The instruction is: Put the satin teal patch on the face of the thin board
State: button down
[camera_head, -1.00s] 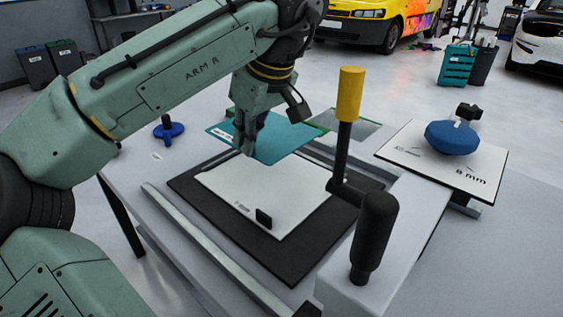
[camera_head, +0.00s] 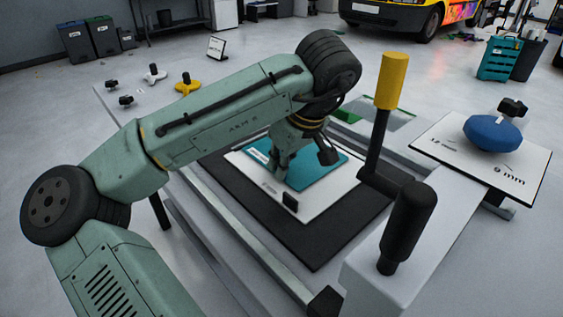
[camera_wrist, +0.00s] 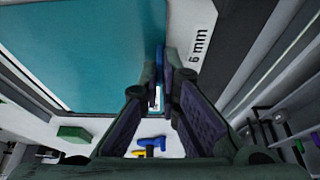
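The satin teal patch (camera_head: 318,170) is a flat sheet over the rear part of a white board (camera_head: 318,208). Whether it touches the board all over is unclear. The board lies on a black mat (camera_head: 318,250); its label reads 6 mm in the wrist view (camera_wrist: 200,45). My gripper (camera_head: 283,176) points down at the patch's near left edge. In the wrist view, its fingertips (camera_wrist: 167,62) come close together at the edge of the teal sheet (camera_wrist: 80,50) and appear shut on it. The exact pinch is partly hidden by the fingers.
A black crank with a yellow grip (camera_head: 391,82) stands at the bench's near right. Beyond it, another white board (camera_head: 525,185) carries a blue pad (camera_head: 493,133). A yellow knob (camera_head: 187,86) lies far left.

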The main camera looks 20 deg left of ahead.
jog(key=shift+f, duration=0.1)
jog(key=c, duration=2.3)
grip_release()
jog(key=shift+f, duration=0.1)
jog(key=o, duration=0.5)
jog(key=v, duration=1.2)
jog(key=shift+r, duration=0.25)
